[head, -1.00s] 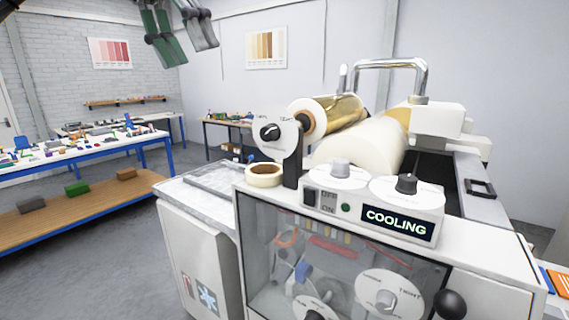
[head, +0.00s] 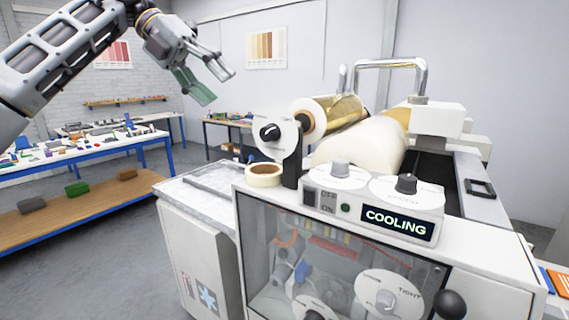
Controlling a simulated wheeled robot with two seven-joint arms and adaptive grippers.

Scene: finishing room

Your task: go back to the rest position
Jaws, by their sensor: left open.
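My left gripper (head: 212,86) is in the upper left of the head view, at the end of my left arm that comes in from the left edge. Its two fingers are spread apart and nothing is between them. It hangs in the air, up and to the left of the machine, with the wall and a back table behind it. My right gripper is not in view.
A white machine (head: 455,248) with a lit "COOLING" display (head: 397,224), dials and a gold foil roll (head: 343,112) fills the right. A roll of tape (head: 264,181) sits on it. A cluttered blue-legged table (head: 85,154) stands at left. Grey floor (head: 110,255) between is clear.

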